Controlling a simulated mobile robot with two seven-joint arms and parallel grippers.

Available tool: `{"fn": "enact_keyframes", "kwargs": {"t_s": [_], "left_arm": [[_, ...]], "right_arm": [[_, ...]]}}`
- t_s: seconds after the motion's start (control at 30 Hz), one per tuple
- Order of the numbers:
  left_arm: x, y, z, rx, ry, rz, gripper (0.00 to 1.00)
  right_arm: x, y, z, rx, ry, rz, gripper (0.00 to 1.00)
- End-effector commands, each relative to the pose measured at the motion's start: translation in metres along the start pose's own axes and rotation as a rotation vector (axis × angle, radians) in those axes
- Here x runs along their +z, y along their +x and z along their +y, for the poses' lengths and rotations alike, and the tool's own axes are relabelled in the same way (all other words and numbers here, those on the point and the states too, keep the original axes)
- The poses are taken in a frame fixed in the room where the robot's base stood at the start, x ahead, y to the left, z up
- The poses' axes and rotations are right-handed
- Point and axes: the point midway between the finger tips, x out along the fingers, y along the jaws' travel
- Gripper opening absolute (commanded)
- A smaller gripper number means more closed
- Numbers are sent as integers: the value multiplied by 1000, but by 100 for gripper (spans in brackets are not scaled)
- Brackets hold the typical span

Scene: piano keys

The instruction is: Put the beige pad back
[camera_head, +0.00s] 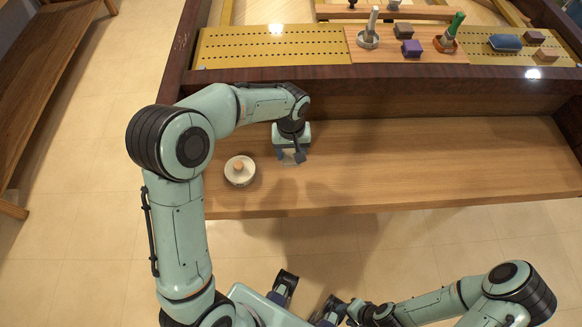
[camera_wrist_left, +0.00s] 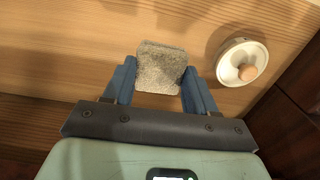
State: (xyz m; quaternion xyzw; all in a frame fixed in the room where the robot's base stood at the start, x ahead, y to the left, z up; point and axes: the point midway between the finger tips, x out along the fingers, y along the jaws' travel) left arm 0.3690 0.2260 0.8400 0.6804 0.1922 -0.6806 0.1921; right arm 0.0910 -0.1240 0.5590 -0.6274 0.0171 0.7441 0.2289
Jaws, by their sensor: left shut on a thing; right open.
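The beige pad (camera_wrist_left: 161,67), a small rough-textured greyish-beige block, sits between the two blue fingers of my left gripper (camera_wrist_left: 158,85) in the left wrist view. In the head view my left gripper (camera_head: 292,158) is low over the wooden shelf, and the pad is mostly hidden by it. I cannot tell whether the pad touches the shelf. My right gripper (camera_head: 313,290) is open and empty near the bottom of the head view, in front of the shelf.
A round white dish with a wooden knob (camera_head: 240,171) sits on the wooden shelf (camera_head: 430,165), just left of my left gripper. The shelf's right side is clear. Behind the dark rail (camera_head: 400,76) are a yellow perforated strip (camera_head: 270,45) and several coloured blocks, including a purple one (camera_head: 412,48).

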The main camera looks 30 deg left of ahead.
Motion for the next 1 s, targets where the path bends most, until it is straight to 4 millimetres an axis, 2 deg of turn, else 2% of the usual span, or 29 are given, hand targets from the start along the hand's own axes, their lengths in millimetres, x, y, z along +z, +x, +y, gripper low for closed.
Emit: {"fn": "enact_keyframes", "kwargs": {"t_s": [0.03,0.13,0.43,0.63,1.0], "left_arm": [[1,15,-1,-3,0,-5,28],[1,34,-1,-3,1,-4,28],[0,58,0,-1,0,-2,28],[1,88,0,-2,1,-3,28],[0,94,0,0,1,1,28]], "right_arm": [[0,2,1,0,0,-1,43],[0,3,1,0,0,-1,43],[0,5,2,0,0,-1,43],[0,7,2,1,0,-2,43],[0,10,3,1,0,-3,43]]}}
